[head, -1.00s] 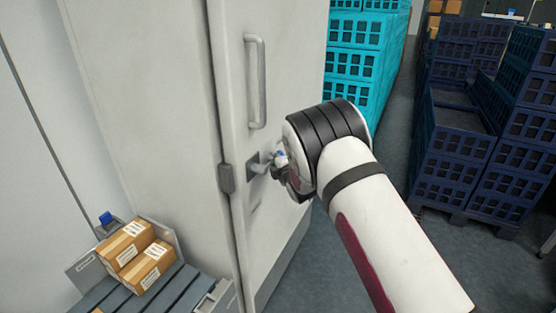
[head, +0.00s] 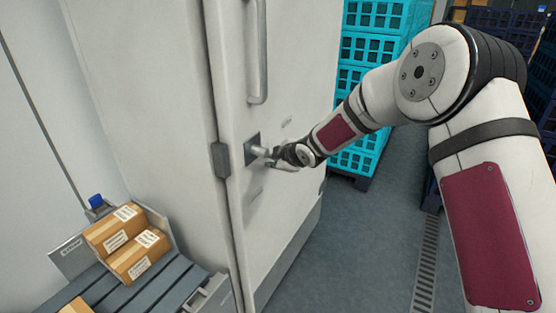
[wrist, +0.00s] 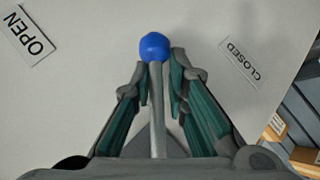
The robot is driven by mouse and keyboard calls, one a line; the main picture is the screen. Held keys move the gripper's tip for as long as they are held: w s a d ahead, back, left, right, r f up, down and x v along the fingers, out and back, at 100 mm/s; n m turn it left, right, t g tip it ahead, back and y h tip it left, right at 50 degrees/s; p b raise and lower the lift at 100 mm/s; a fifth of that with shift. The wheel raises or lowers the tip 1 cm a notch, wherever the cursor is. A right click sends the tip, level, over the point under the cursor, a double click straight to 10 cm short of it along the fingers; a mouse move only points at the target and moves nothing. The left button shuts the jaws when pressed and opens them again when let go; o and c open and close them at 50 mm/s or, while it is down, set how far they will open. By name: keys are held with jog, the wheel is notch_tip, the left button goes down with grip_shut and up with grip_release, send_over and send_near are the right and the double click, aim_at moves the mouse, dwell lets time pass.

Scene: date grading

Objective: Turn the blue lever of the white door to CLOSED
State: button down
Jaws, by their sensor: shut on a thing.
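The white door (head: 290,75) stands upright in the head view, with a square grey lever plate (head: 250,150) below its long handle. In the wrist view the lever (wrist: 158,110) is a grey shaft ending in a blue ball (wrist: 153,46). My gripper (wrist: 160,82) is shut on the shaft, just below the ball, one finger on each side. The lever points between the OPEN label (wrist: 28,36) at upper left and the CLOSED label (wrist: 243,60) at upper right. In the head view my gripper (head: 276,157) hides the ball.
A conveyor (head: 150,296) with cardboard boxes (head: 135,256) stands at lower left. Stacked turquoise crates (head: 372,60) stand behind the door's right edge, and dark blue crates (head: 490,20) at far right. The floor (head: 365,225) right of the door is clear.

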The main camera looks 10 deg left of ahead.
jog(key=s+f+g+b, duration=0.1)
jog(key=s+m+g+b, duration=0.1)
jog(key=g, duration=0.1)
jog(key=s+a+f+m+g+y+b, duration=0.1)
jog(key=b, duration=0.1)
jog(key=shift+s+f, duration=0.1)
jog(key=shift+f, duration=0.2)
jog(key=shift+s+a+f+m+g+y+b, duration=0.1)
jog(key=shift+s+a+m+g+y+b, duration=0.3)
jog(key=shift+s+g+b, duration=0.3)
jog(key=shift+s+a+f+m+g+y+b, duration=0.1)
jog(key=shift+s+m+g+y+b, duration=0.1)
jog(key=shift+s+m+g+b, duration=0.5)
jog(key=c, duration=1.7)
grip_release()
jog(key=shift+w+r, duration=0.1)
jog(key=v, duration=1.2)
jog(key=shift+a, duration=0.1)
